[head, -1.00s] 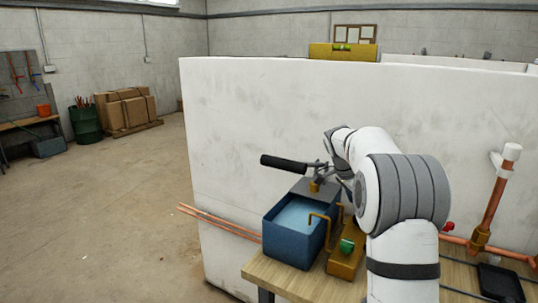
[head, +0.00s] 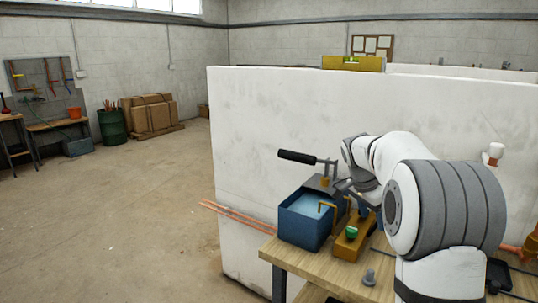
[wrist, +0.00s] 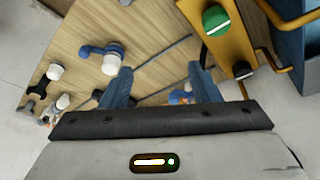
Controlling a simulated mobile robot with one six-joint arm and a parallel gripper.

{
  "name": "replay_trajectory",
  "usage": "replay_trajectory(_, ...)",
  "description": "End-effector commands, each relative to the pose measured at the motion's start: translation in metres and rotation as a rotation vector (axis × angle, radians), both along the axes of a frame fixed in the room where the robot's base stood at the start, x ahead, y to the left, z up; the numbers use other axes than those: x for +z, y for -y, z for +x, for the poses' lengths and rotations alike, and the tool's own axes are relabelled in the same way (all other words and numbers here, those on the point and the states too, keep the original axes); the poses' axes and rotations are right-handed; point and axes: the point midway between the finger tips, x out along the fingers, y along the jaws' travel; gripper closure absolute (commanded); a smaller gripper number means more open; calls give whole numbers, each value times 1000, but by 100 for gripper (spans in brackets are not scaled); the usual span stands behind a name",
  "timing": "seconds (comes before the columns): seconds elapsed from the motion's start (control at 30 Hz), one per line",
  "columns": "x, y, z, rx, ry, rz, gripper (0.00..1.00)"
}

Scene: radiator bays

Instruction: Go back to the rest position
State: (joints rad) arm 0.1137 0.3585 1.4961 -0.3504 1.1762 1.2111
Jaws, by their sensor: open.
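My gripper (wrist: 160,86) is open, with its two blue fingers apart and nothing between them but bench top in the wrist view. It points down over the wooden workbench (wrist: 75,45). In the head view, my white and grey arm reaches over the bench and its end is partly hidden behind the arm links and beside a blue tank (head: 300,228). The tank has a black-handled lever (head: 297,157). A yellow block with a green knob (head: 352,232) sits right of the tank; the knob also shows in the wrist view (wrist: 214,17).
A white partition wall (head: 280,120) stands behind the bench. Copper pipes (head: 235,218) stick out at its left. Blue and white fittings (wrist: 110,60) lie on the bench near my gripper. The floor (head: 110,220) at left is clear.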

Motion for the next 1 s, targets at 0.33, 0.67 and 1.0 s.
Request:
replay_trajectory(0.33, 34, -41, -79, 322, -52, 55, 44)
replay_trajectory(0.67, 43, -99, -222, 859, -90, 105, 44)
replay_trajectory(1.0, 18, -127, -309, 1192, -89, 104, 44)
